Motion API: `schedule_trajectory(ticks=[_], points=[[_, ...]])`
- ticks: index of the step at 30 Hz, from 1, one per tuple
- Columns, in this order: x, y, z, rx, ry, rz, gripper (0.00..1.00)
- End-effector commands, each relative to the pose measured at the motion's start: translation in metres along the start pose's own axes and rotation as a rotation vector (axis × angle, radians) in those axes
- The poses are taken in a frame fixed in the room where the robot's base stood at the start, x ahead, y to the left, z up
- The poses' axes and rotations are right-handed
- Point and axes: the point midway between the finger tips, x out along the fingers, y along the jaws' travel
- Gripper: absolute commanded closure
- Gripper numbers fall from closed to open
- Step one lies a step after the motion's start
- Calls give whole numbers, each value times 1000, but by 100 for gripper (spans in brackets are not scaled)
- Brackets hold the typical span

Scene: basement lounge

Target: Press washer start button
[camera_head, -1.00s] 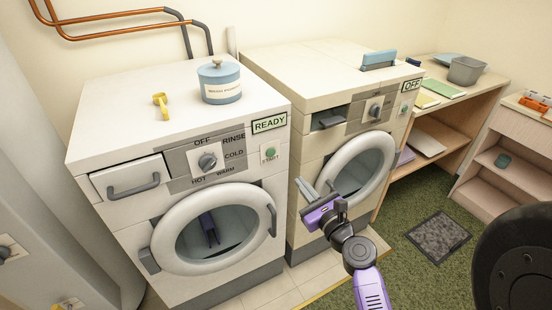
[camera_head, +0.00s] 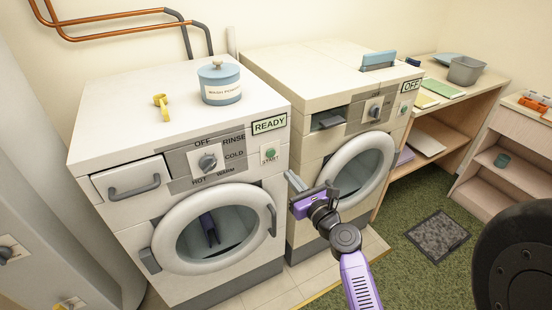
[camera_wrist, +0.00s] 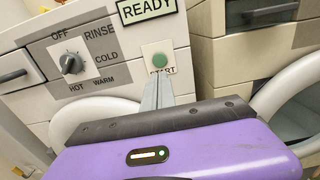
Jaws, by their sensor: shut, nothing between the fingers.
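The washer (camera_head: 130,217) is the left white machine, its display (camera_head: 269,124) reading READY. Its green start button (camera_head: 270,153) sits on a white plate marked START, right of the dial (camera_head: 208,161). My gripper (camera_head: 289,174) is shut and empty, in front of the gap between the two machines, a little right of and below the button. In the wrist view the shut fingers (camera_wrist: 157,92) point up at the start button (camera_wrist: 159,60), just below it, and overlap part of the START label. The button is uncovered. I cannot tell whether the fingertips touch the panel.
A second machine (camera_head: 300,90) marked OFF stands to the right, with an open compartment and round door. A shelf unit (camera_head: 455,110) is at the right. A grey mat (camera_head: 438,236) lies on the green carpet.

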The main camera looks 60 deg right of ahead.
Motion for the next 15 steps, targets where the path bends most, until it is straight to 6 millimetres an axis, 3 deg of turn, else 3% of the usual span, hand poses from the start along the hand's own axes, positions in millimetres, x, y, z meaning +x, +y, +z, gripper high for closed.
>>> schedule_trajectory(ticks=[9,15], points=[[63,-1,2,-2,-1,0,100],[88,0,0,-1,0,1,100]])
